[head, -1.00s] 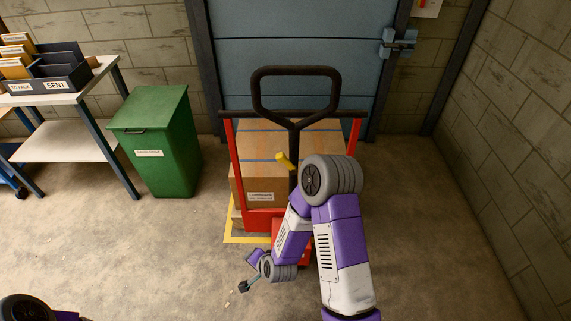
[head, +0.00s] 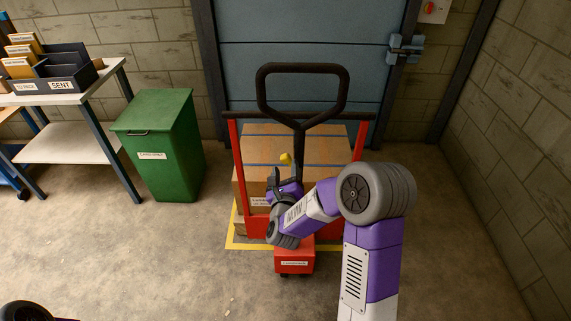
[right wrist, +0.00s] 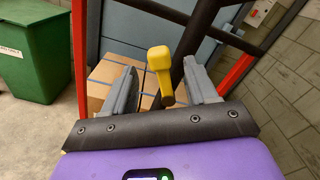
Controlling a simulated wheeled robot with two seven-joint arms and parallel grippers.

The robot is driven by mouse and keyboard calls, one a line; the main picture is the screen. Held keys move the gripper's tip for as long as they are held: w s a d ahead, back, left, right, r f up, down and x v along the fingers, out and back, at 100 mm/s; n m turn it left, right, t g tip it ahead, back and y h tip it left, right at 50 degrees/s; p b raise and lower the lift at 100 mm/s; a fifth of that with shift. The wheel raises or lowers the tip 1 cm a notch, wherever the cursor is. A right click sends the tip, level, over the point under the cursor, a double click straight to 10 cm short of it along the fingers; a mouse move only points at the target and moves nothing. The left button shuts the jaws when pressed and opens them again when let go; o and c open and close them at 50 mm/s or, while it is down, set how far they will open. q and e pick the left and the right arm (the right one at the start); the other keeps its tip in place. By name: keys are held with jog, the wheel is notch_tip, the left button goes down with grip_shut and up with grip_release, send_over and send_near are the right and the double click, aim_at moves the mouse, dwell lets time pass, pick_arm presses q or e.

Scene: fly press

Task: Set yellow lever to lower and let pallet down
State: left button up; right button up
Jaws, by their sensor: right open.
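The yellow lever (head: 285,158) sits on the black handle shaft of a red pallet truck (head: 294,262), in front of the stacked cartons (head: 330,150). In the right wrist view the yellow lever (right wrist: 160,62) stands between the two grey fingers, its head up and its stem slanting down. My right gripper (head: 285,178) is open just below and in front of the lever, with the fingers either side of it in the wrist view; I see no grip on it. The pallet under the cartons is mostly hidden by the truck and my arm. My left gripper is out of view.
The black handle loop (head: 303,69) rises above the cartons before a blue door (head: 300,30). A green bin (head: 160,150) and a table (head: 75,98) with file trays stand left. A block wall (head: 525,150) bounds the right. Floor is clear in front.

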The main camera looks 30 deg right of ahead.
aim_at(286, 162)
jog(key=shift+x, duration=1.8)
grip_shut()
